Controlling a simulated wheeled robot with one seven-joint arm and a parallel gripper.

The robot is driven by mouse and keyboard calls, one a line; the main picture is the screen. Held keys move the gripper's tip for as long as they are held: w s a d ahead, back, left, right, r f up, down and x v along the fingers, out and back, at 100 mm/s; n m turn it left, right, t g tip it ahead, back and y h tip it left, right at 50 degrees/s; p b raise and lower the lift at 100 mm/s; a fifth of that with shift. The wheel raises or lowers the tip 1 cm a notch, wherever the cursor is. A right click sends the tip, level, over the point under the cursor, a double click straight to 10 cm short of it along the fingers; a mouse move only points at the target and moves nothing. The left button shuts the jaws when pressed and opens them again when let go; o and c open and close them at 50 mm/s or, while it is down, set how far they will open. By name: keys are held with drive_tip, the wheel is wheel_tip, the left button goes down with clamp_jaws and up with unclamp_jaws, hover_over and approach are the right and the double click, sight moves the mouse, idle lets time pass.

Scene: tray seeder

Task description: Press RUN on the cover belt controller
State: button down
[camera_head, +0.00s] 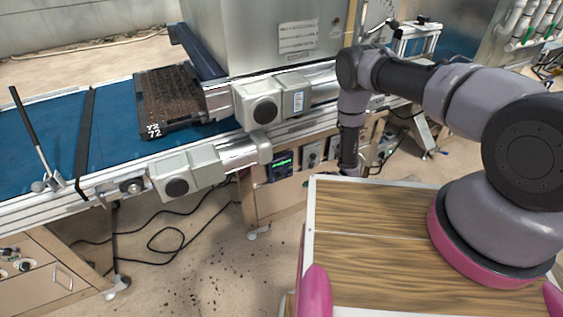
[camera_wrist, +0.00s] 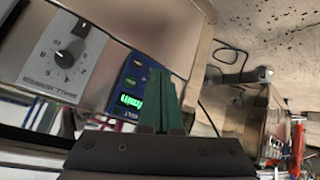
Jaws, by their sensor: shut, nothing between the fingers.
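In the head view my gripper is hidden.
A grey dial panel (camera_wrist: 62,52) with a black knob sits beside the controller. The blue conveyor (camera_head: 110,140) carries a black soil-filled tray (camera_head: 180,122). Two grey motor housings (camera_head: 188,172) jut out near the controller. Dark cables lie on the floor.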

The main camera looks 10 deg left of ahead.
sight(290, 167)
drive_tip(key=shift+a+f, duration=0.3)
drive_tip(key=shift+a, duration=0.1)
drive_tip(key=shift+a, duration=0.1)
drive_tip(key=w+a, duration=0.4)
drive_tip(key=w, duration=0.3)
drive_tip(key=shift+a, duration=0.4)
drive_tip(key=shift+w, duration=0.15)
idle(1.7)
drive_tip(key=shift+w+a, duration=0.25)
drive_tip(key=shift+w, duration=0.05)
